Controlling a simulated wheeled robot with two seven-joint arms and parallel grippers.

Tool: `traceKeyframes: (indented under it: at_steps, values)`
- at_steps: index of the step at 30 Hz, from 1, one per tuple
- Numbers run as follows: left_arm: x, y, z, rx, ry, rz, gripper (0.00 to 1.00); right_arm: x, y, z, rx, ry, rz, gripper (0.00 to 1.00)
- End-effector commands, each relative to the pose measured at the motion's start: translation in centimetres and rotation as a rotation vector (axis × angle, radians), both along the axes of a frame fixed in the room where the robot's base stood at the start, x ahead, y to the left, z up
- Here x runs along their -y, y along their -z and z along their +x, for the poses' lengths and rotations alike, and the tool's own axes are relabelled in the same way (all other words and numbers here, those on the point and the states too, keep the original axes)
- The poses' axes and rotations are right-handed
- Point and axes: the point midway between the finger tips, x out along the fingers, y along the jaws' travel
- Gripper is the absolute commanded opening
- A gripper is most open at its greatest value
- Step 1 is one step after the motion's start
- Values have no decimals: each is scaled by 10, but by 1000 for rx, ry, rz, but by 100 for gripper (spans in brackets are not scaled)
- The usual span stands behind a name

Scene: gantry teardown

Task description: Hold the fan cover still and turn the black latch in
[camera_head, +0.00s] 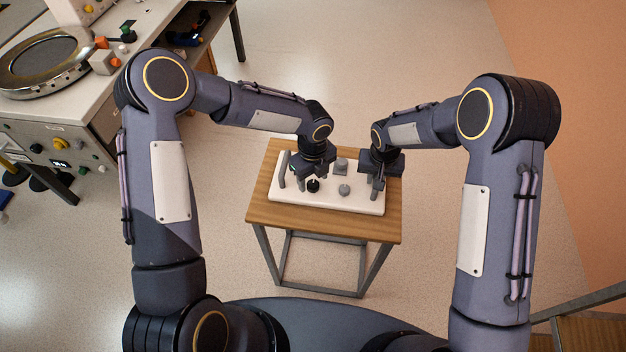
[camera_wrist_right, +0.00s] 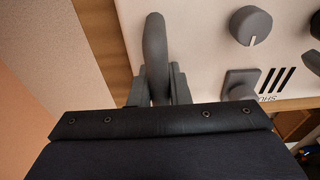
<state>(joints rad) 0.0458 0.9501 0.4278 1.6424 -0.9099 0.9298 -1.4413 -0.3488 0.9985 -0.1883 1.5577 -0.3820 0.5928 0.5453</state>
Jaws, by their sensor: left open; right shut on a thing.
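The fan cover (camera_head: 328,199) is a white slab lying on a small wooden table, with a grey bar handle near each end. The black latch (camera_head: 313,187) is a small dark knob on the cover's left part. My left gripper (camera_head: 309,177) is open just above and behind the black latch; I cannot tell if it touches it. My right gripper (camera_head: 377,186) is shut on the right grey handle. In the right wrist view, this handle (camera_wrist_right: 155,42) stands between its fingers, on the white cover (camera_wrist_right: 205,50).
A grey round knob (camera_head: 344,190) and a grey square block (camera_head: 341,166) sit on the cover beside the latch. Bare wood of the table (camera_head: 320,226) shows in front. A workbench (camera_head: 62,110) with a round metal ring stands at the left. Open floor surrounds the table.

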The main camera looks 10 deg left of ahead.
Motion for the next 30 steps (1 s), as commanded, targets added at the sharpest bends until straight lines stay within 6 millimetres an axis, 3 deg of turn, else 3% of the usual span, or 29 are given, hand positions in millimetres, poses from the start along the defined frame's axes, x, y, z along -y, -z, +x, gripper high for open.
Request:
traceKeyframes:
  at_steps: [5,14,25,30]
  values:
    - [0,15,0,-1,0,-1,54,0,0,0,0,0,0,0]
    - [0,18,0,0,-1,0,54,0,0,0,0,0,0,0]
    - [0,17,0,0,-1,0,9,0,0,0,0,0,0,0]
    - [0,17,0,0,-9,0,9,0,0,0,0,0,0,0]
